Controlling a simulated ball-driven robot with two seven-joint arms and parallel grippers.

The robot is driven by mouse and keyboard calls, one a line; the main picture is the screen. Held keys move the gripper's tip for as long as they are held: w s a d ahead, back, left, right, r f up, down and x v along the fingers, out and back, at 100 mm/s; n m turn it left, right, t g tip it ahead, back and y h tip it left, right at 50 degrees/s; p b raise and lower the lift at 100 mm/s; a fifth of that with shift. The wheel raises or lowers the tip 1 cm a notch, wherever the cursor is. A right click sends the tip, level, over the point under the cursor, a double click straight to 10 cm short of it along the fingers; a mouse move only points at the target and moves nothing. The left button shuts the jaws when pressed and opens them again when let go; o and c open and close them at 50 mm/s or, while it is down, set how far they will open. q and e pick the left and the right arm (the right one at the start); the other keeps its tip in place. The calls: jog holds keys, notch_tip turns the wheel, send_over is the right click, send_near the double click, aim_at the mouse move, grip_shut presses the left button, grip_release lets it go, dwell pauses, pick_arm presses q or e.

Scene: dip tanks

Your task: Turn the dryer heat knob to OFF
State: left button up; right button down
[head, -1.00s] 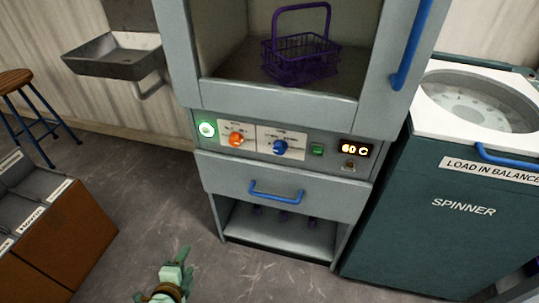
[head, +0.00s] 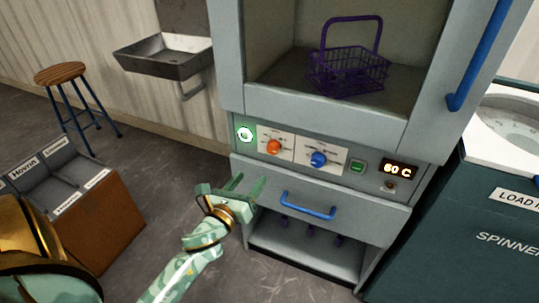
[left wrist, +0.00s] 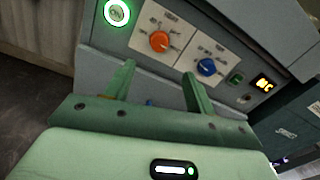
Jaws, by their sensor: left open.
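The dryer's control panel has an orange knob (head: 273,147) and a blue knob (head: 318,159), each on a white label plate. The plates' print is too small to read, so I cannot tell which knob is heat. In the left wrist view the orange knob (left wrist: 159,41) and blue knob (left wrist: 206,67) lie beyond the fingers. My left gripper (head: 250,187) is open and empty, below and in front of the panel, apart from both knobs. My right gripper is not in view.
A glowing green-ringed button (head: 245,133) and a green switch (head: 357,166) flank the knobs. A blue drawer handle (head: 308,207) sits below. A purple basket (head: 347,72) stands in the dryer chamber. The spinner (head: 490,215) is at right, a sink (head: 165,57) at left.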

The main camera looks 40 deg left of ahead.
aim_at(271, 150)
pick_arm(q)
jog(key=b+x, duration=0.1)
jog(key=x, duration=0.4)
jog(key=b+x, duration=0.1)
jog(key=x, duration=0.5)
jog(key=shift+f, duration=0.2)
jog(key=shift+w, duration=0.35)
jog(key=shift+w+a+r, duration=0.1)
jog(key=shift+w, duration=0.05)
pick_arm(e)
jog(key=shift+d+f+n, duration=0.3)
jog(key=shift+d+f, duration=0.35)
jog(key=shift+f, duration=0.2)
pick_arm(q)
jog(key=c, duration=1)
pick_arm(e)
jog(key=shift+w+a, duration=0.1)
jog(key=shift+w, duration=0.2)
